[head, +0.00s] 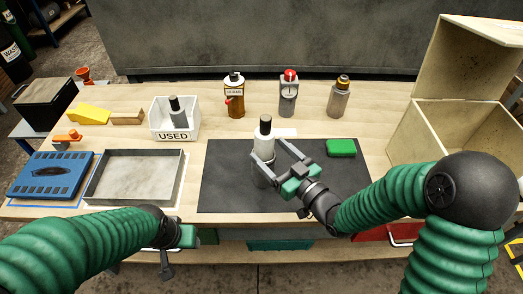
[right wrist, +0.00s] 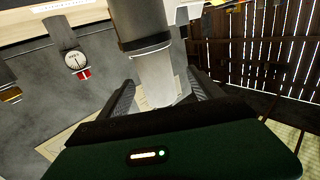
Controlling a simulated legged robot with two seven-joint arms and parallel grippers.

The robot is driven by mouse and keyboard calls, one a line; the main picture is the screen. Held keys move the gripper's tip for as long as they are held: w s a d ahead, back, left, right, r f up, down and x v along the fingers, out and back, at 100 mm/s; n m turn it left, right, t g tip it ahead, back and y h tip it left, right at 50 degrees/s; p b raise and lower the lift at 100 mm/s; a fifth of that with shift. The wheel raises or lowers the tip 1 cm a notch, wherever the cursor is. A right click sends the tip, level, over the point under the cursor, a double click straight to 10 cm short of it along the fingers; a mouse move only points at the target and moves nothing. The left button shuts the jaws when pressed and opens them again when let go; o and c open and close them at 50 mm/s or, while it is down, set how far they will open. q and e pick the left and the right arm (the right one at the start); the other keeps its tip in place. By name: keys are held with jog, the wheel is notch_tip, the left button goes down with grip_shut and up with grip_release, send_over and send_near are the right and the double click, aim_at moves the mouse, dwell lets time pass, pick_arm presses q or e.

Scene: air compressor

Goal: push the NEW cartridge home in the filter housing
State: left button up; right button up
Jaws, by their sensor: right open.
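The white cartridge (head: 264,145) with a black top stands upright on the dark mat. Its lower end meets a grey cylindrical part (head: 262,178), which looks like the filter housing; the fingers partly cover it, and how deep the cartridge sits I cannot tell. My right gripper (head: 270,151) is open, with its fingers reaching to either side of the cartridge's lower body. In the right wrist view a pale cylinder with a dark band (right wrist: 146,45) stands between the spread fingers (right wrist: 160,98). My left gripper (head: 172,250) hangs at the front table edge, away from the cartridge; its jaws are unclear.
A white USED bin (head: 174,136) holds a dark cartridge. A metal tray (head: 133,176) and blue panel (head: 50,175) lie left. Three units, including an amber one (head: 235,100), stand at the back. A green block (head: 341,148) lies right of the cartridge. An open box (head: 480,115) stands right.

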aim_at(257, 138)
jog(key=shift+w+d+f, duration=0.1)
jog(key=shift+w+d, duration=0.15)
jog(key=shift+w, duration=0.65)
jog(key=w+a, duration=0.4)
jog(key=a, duration=0.1)
jog(key=shift+a, duration=0.1)
jog(key=shift+d, duration=0.6)
jog(key=shift+c, duration=0.9)
jog(key=shift+d, duration=0.35)
jog(key=c, duration=0.5)
jog(key=shift+c, duration=1.2)
jog(key=shift+a, duration=0.6)
grip_shut()
pick_arm(q)
jog(key=shift+d+f, duration=0.15)
jog(key=shift+d, duration=0.05)
pick_arm(e)
jog(key=shift+d, duration=0.15)
